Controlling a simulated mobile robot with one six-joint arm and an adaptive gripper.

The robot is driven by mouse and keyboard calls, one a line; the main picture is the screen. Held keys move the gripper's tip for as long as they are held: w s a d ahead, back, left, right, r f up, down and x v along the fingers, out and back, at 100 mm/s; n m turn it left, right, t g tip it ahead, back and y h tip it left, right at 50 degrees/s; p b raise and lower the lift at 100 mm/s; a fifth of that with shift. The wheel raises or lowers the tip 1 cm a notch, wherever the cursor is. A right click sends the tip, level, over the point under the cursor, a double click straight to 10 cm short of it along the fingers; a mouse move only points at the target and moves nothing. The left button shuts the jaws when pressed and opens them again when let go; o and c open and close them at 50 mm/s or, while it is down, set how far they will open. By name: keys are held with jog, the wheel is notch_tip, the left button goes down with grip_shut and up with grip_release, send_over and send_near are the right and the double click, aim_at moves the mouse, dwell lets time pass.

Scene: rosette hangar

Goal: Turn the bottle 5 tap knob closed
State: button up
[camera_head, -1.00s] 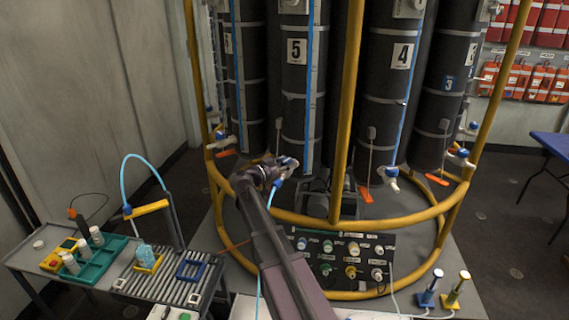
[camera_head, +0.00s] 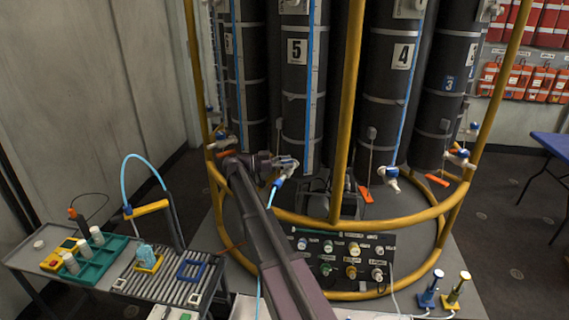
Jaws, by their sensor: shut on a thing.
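Bottle 5 (camera_head: 294,110) is a tall dark cylinder with a white number label and a blue strip, standing inside the yellow frame. Its tap (camera_head: 279,181), blue and white, shows low in front of it with a pale blue hose hanging down. My gripper (camera_head: 289,163) reaches in from the left and is shut at the tap's upper part. The tap knob is hidden by the fingers, and its turn angle cannot be seen.
A yellow rail (camera_head: 345,223) runs in front of the bottles, with an upright post (camera_head: 347,110) just right of my gripper. A panel of connectors (camera_head: 340,258) is below. Bottle 4 (camera_head: 391,115) has its own tap (camera_head: 391,179). A cart (camera_head: 60,285) stands at left.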

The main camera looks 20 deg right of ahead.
jog(key=shift+w+d+m+g+y, duration=0.1)
jog(key=shift+m+g+y, duration=0.25)
jog(key=shift+m+g, duration=0.35)
jog(key=shift+w+d+m+g+y, duration=0.1)
jog(key=shift+m+g+y, duration=0.3)
jog(key=shift+g, duration=0.5)
jog(key=o, duration=1.2)
jog(key=shift+c, duration=0.2)
jog(key=shift+s, duration=0.1)
